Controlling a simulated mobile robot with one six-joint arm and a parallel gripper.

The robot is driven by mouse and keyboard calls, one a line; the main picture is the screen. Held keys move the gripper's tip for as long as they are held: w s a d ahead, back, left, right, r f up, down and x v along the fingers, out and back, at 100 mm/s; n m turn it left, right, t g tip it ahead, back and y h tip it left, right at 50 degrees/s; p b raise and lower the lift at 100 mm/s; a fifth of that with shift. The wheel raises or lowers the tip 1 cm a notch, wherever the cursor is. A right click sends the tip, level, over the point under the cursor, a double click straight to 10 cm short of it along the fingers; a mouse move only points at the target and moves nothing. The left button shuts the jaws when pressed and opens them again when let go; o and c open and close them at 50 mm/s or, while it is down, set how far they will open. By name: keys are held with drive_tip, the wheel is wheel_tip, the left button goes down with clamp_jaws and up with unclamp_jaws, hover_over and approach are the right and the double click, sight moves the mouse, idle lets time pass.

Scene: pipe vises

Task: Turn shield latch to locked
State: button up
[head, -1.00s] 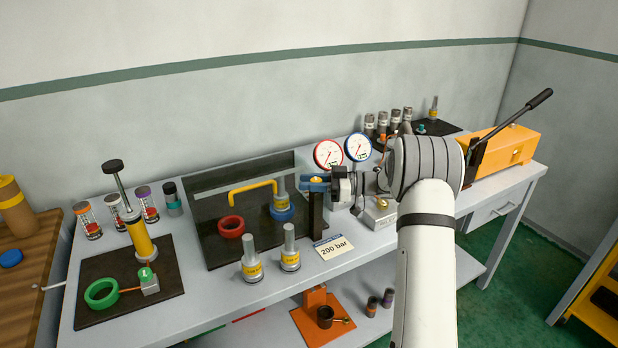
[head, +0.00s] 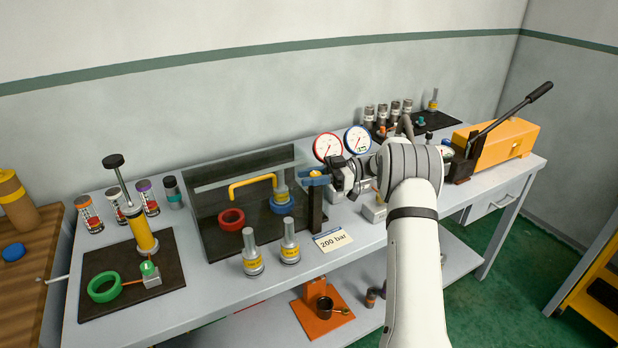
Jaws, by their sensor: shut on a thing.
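The shield latch (head: 315,180) is a blue bar with a yellow centre on top of a black post (head: 315,213). The post stands at the right front corner of the clear shield (head: 240,205). The bar lies at a slight slant, its right end farther back than its left. My gripper (head: 334,173) reaches it from the right and is shut on the right end of the latch. The fingertips are small here and partly hide that end.
A red gauge (head: 327,147) and a blue gauge (head: 357,140) stand close behind my gripper. Two steel fittings (head: 252,255) (head: 290,243) and a "200 bar" card (head: 333,241) are in front of the shield. An orange pump (head: 505,142) stands at the right.

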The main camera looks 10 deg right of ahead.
drive_tip(key=shift+a, duration=0.1)
drive_tip(key=o, duration=0.7)
drive_tip(key=shift+s+a, duration=0.1)
drive_tip(key=shift+s, duration=0.05)
drive_tip(key=shift+o, duration=1.3)
drive_tip(key=shift+d, duration=0.2)
drive_tip(key=w+d+b, duration=0.1)
drive_tip(key=d, duration=0.6)
drive_tip(key=shift+d, duration=0.3)
